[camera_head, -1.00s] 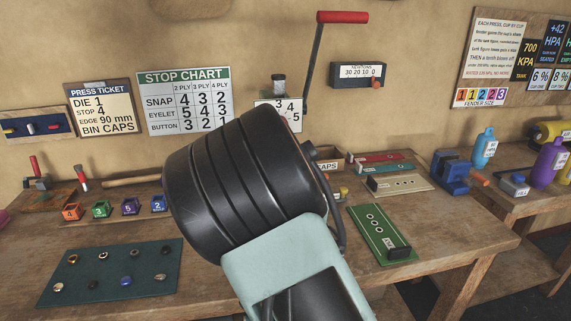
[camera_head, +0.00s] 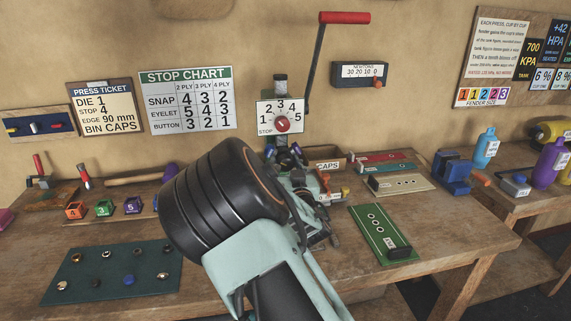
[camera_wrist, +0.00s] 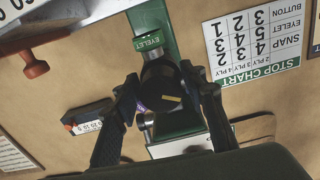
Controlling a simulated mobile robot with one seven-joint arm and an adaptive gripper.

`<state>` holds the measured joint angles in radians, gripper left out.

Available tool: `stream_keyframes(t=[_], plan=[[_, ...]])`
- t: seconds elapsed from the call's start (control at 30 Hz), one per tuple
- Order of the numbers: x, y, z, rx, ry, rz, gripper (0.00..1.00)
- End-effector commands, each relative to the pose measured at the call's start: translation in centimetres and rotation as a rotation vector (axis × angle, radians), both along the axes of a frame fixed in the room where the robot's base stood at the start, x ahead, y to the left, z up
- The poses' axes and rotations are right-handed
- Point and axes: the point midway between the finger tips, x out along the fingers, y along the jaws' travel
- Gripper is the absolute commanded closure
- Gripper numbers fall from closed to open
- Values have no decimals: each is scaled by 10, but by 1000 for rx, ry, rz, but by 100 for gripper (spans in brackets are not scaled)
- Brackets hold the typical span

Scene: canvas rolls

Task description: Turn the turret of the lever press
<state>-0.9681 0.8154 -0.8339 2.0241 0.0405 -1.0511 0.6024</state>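The lever press stands at the back of the bench, with a red-handled lever (camera_head: 343,18) and a stop plate (camera_head: 267,109) with a red knob (camera_head: 282,125). Its turret (camera_wrist: 165,82) shows dark in the wrist view, with a green EYELET label (camera_wrist: 149,42) and a purple part on it. My gripper (camera_wrist: 161,78) has its two black fingers apart, one on each side of the turret. I cannot tell whether they touch it. In the head view my gripper (camera_head: 308,182) is at the press below the stop plate, and my forearm hides part of this area.
A CAPS bin (camera_head: 328,165) is just right of the press. A green strip gauge (camera_head: 382,234) lies at the bench's right; a dark mat (camera_head: 110,272) with several small caps lies front left. Numbered coloured blocks (camera_head: 104,208) stand behind it. A STOP CHART (camera_head: 187,103) hangs on the wall.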

Motion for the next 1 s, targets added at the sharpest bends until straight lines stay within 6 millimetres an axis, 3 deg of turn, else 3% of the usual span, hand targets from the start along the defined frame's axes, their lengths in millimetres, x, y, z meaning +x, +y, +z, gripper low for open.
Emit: stream_keyframes(t=[0.03, 0.2, 0.63, 1.0], plan=[[0, 0, 0, 0, 0, 0, 69], [0, 0, 0, 0, 0, 0, 87], [0, -1, -3, -67, -24, -1, 87], [0, -1, -3, -308, -96, 0, 87]])
